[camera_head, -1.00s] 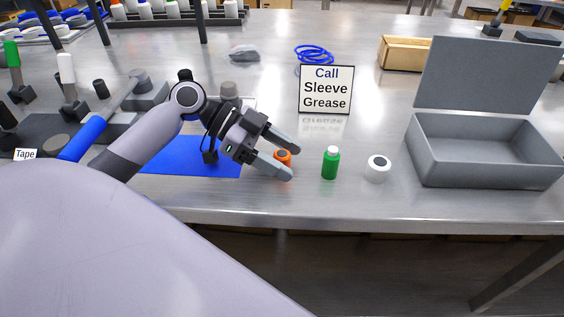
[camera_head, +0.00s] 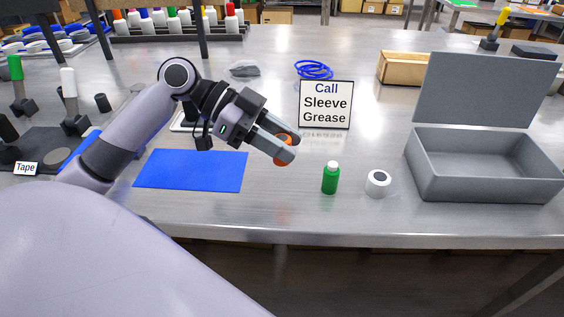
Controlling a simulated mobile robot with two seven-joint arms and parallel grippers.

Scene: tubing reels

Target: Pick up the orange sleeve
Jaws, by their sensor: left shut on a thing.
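The orange sleeve (camera_head: 282,162) is a small orange ring-like piece with a dark centre. My left gripper (camera_head: 287,148) is shut on it, with a finger on either side. The sleeve appears raised above the metal table, to the right of the blue mat; the fingers hide part of it. My right gripper is not in view.
A green bottle (camera_head: 331,178) and a white roll (camera_head: 377,183) stand to the right of my left gripper. A sign (camera_head: 325,104) reading "Call Sleeve Grease" stands behind. An open grey box (camera_head: 487,190) is at the right. A blue mat (camera_head: 190,170) lies left.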

